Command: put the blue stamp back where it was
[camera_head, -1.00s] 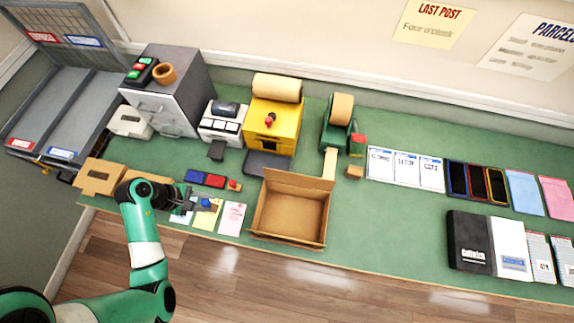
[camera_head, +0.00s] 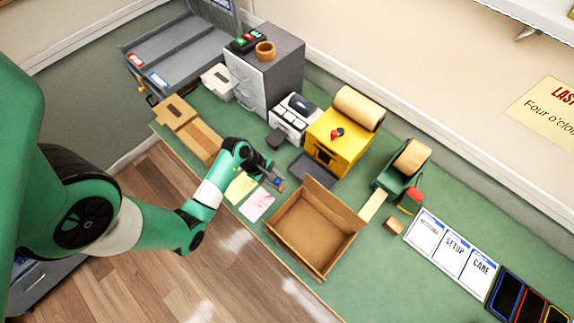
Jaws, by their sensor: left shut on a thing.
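My left gripper (camera_head: 270,178) is shut on the blue stamp (camera_head: 278,182), which shows as a small blue patch at the fingertips. A small orange-brown piece (camera_head: 281,188) shows right by the stamp; I cannot tell whether the two touch. The blue and red pads and the red-knobbed stamp seen earlier are hidden behind my left arm and gripper. My right gripper is not in view.
An open cardboard box (camera_head: 314,228) stands close on the right. A dark flat pad (camera_head: 314,170) and a yellow machine (camera_head: 343,140) are behind it. A grey drawer cabinet (camera_head: 264,70) and brown cardboard pieces (camera_head: 190,127) are to the left. White cards (camera_head: 452,253) lie at right.

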